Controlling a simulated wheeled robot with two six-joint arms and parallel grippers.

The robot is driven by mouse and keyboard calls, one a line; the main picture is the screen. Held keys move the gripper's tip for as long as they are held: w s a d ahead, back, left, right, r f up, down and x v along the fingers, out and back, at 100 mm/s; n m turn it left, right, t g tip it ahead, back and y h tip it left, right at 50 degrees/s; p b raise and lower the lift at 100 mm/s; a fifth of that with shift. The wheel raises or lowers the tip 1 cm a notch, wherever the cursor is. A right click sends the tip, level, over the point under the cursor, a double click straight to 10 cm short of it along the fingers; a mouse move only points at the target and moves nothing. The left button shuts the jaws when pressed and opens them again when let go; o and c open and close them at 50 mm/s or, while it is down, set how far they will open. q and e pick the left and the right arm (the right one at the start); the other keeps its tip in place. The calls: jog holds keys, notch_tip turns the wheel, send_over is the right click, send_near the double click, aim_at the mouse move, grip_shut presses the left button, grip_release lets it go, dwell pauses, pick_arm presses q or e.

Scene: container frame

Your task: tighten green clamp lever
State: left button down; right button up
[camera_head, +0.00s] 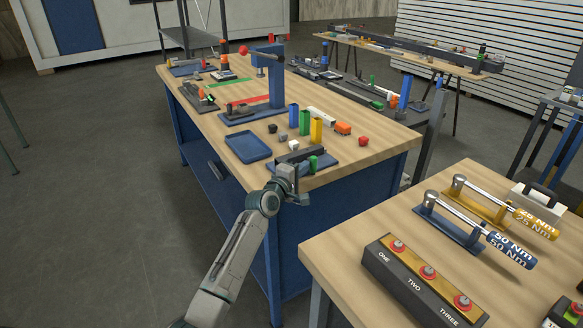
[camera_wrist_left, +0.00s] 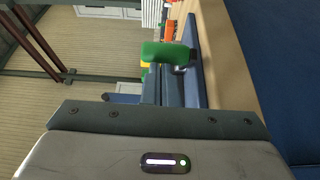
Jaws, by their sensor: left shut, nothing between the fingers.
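The green clamp lever (camera_head: 313,163) stands at the front of a dark clamp on a blue base plate (camera_head: 328,160), near the front corner of the wooden workbench. In the left wrist view the green lever (camera_wrist_left: 165,53) is large and just ahead, with the clamp's blue-grey body behind it. My left gripper (camera_head: 297,184) is at the bench's front edge, just in front of and below the lever. It is shut and empty; its fingertips are hard to make out. Contact with the lever cannot be told. My right gripper is not in view.
A blue tray (camera_head: 248,148), coloured upright boxes (camera_head: 305,122) and small parts lie behind the clamp. A blue press (camera_head: 268,70) stands farther back. On the right, a nearer table (camera_head: 340,238) holds torque wrenches (camera_head: 452,222) and a three-button box (camera_head: 420,283). Floor to the left is clear.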

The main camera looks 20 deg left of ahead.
aim_at(315, 168)
pick_arm(q)
jog(key=shift+w+d+r+p, duration=0.1)
jog(key=shift+d+p, duration=0.2)
jog(key=shift+d, duration=0.2)
jog(key=shift+w+d+r+p, duration=0.1)
jog(key=shift+d+p, duration=0.2)
jog(key=shift+d, duration=0.15)
jog(key=shift+w+d+f+p, duration=0.1)
jog(key=shift+w+d+p, duration=0.25)
jog(key=shift+d, duration=0.5)
jog(key=shift+w+d, duration=0.35)
jog(key=shift+d, duration=0.25)
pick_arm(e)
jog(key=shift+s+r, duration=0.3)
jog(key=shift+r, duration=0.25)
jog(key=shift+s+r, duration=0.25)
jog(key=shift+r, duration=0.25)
pick_arm(q)
jog(key=shift+s+f, duration=0.1)
